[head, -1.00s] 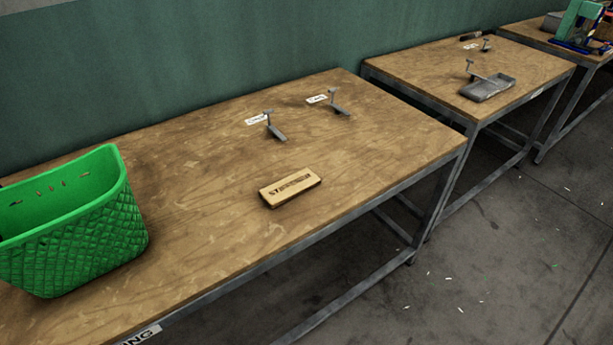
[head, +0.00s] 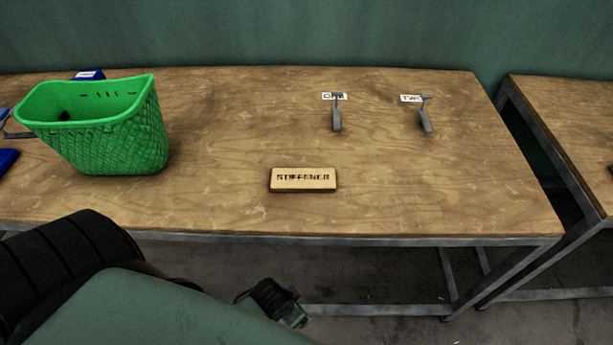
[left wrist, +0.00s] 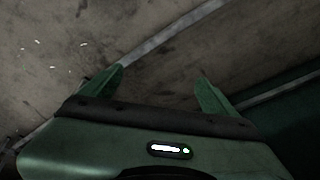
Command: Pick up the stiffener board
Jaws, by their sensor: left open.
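The stiffener board (head: 303,180) is a small light-wood block with dark lettering. It lies flat on the wooden table near its front edge, in the middle of the head view. My left arm comes in from the lower left of the head view, its end below and in front of the table edge. In the left wrist view my left gripper (left wrist: 161,82) has its two green fingers apart with nothing between them. The board does not show in the left wrist view. My right gripper is not in view.
A green basket (head: 105,135) stands on the table at the left, with blue items beside it. Two small grey stands (head: 337,119) and (head: 425,119) with labels stand behind the board. A second table (head: 570,125) is at the right. The wood around the board is clear.

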